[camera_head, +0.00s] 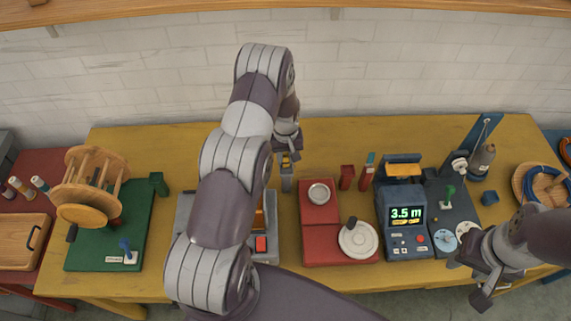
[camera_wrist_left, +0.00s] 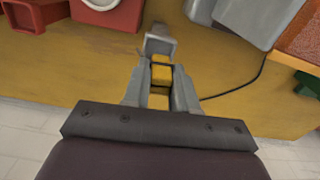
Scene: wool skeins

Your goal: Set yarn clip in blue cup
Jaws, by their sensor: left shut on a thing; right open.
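My left gripper (camera_head: 287,172) is over the table, between the grey machine and the red base. How high the clip is above the table is hard to tell. A small blue cup (camera_head: 489,198) stands at the right of the table, well away from my left gripper. My right gripper (camera_head: 475,281) is open and empty near the front right edge, in front of the cup.
A red base (camera_head: 318,244) with a scale pan, a red cup (camera_head: 347,176) and a blue meter reading 3.5 m (camera_head: 405,238) lie between my left gripper and the blue cup. A wooden winder (camera_head: 92,185) on a green board and a green cup (camera_head: 158,183) are left. A basket (camera_head: 538,185) is far right.

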